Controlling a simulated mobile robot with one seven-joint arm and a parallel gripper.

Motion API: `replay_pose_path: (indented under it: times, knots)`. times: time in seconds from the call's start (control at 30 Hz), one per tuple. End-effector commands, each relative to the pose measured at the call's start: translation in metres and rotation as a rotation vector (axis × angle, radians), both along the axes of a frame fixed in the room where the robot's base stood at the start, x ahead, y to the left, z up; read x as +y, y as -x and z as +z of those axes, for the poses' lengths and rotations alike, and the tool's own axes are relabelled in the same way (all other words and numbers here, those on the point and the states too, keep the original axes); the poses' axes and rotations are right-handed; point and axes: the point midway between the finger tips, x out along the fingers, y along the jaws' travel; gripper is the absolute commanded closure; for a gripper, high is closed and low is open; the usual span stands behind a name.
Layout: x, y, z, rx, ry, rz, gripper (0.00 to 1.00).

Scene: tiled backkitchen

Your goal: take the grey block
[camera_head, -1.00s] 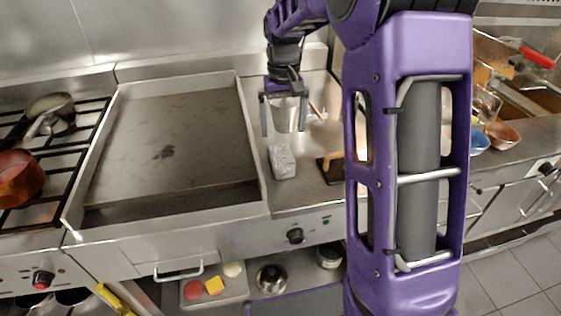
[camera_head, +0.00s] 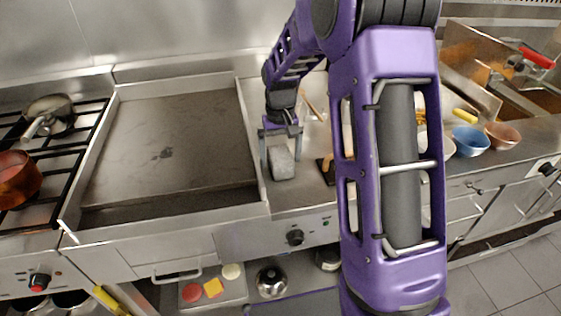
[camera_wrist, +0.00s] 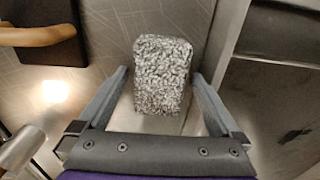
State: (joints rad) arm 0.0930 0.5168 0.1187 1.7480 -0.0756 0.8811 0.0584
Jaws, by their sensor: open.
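The grey block (camera_head: 282,163) stands on the steel counter just right of the griddle. It has a rough, speckled surface in the wrist view (camera_wrist: 163,75). My gripper (camera_head: 281,168) is open around or just above the block in the head view. In the wrist view my gripper's fingers (camera_wrist: 160,80) lie to the left and right of the block's near part, with gaps on both sides. The fingers do not appear to touch it. The block's contact with the counter is partly hidden.
The griddle's raised wall (camera_head: 254,155) runs close on the left. A dark tool with a wooden handle (camera_head: 326,168) lies close on the right. A blue bowl (camera_head: 470,140) and a brown bowl (camera_head: 503,135) stand farther right. A copper pot (camera_head: 18,178) is at far left.

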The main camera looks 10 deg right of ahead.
Motion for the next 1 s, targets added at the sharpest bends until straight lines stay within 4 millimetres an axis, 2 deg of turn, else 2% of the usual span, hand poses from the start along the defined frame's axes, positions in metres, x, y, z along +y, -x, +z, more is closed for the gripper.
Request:
replay_pose_path:
  times: [0.03, 0.07, 0.5, 0.6, 0.87, 1.0]
  knots:
    - [0.0, 0.0, 0.0, 0.0, 0.0, 0.0, 0.0]
    - [0.0, 0.0, 0.0, 0.0, 0.0, 0.0, 0.05]
    - [0.0, 0.0, 0.001, 0.0, 0.0, 0.0, 0.85]
    - [0.0, 0.0, 0.001, 0.0, 0.0, 0.0, 1.0]
    - [0.0, -0.001, 0.004, -0.002, 0.0, 0.0, 1.0]
    - [0.0, -0.001, 0.021, -0.005, 0.001, 0.0, 1.0]
